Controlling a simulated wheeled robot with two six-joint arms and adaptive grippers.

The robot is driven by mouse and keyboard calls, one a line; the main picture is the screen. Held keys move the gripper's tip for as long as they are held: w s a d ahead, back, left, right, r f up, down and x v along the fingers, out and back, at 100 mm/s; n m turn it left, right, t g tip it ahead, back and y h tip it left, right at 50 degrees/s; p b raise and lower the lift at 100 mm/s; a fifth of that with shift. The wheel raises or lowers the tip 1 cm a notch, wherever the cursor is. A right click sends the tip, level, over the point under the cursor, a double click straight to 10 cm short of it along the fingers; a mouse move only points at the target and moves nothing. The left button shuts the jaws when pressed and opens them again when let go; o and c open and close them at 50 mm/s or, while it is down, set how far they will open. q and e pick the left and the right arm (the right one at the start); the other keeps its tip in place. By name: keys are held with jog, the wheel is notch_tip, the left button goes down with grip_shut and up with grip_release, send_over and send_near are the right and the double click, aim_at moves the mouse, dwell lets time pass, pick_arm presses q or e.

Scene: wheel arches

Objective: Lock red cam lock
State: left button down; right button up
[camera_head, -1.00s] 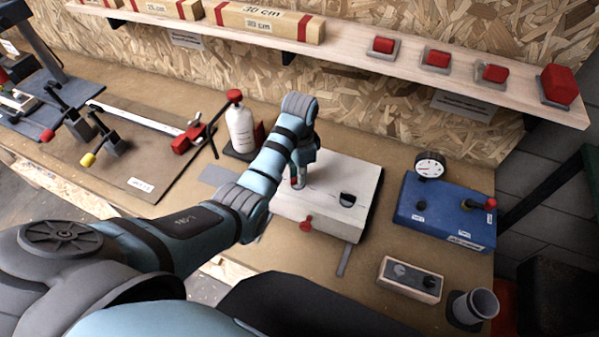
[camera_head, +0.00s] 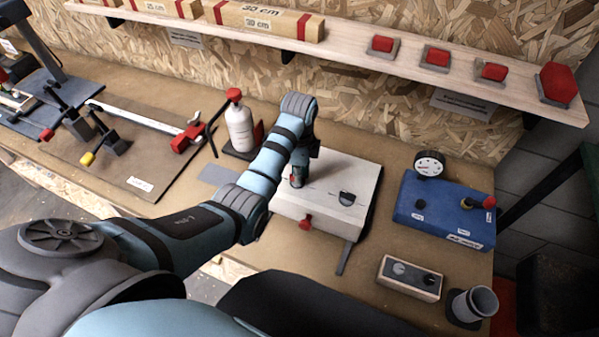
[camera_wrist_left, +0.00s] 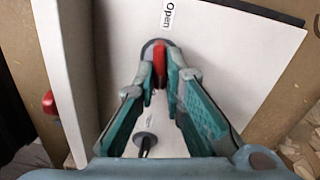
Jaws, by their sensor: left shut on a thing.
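The red cam lock (camera_wrist_left: 160,60) stands on a round grey base on the face of a white box (camera_head: 363,186). It sits between the fingertips of my left gripper (camera_wrist_left: 160,76), which is shut on its handle. An "Open" label (camera_wrist_left: 168,14) is just beyond the lock. My right gripper is not in view.
A red knob (camera_head: 305,222) is on the box's front side. A white bottle with a red cap (camera_head: 238,124) stands behind my left arm. A blue box with a gauge (camera_head: 440,212) and a wooden switch block (camera_head: 409,278) are to the right.

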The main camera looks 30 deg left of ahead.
pick_arm(q)
jog(key=shift+w+r, duration=0.2)
jog(key=c, duration=1.8)
grip_release()
jog(key=shift+c, duration=0.2)
jog(key=shift+o, duration=0.8)
jog(key=shift+s, duration=0.1)
jog(key=shift+f, duration=0.1)
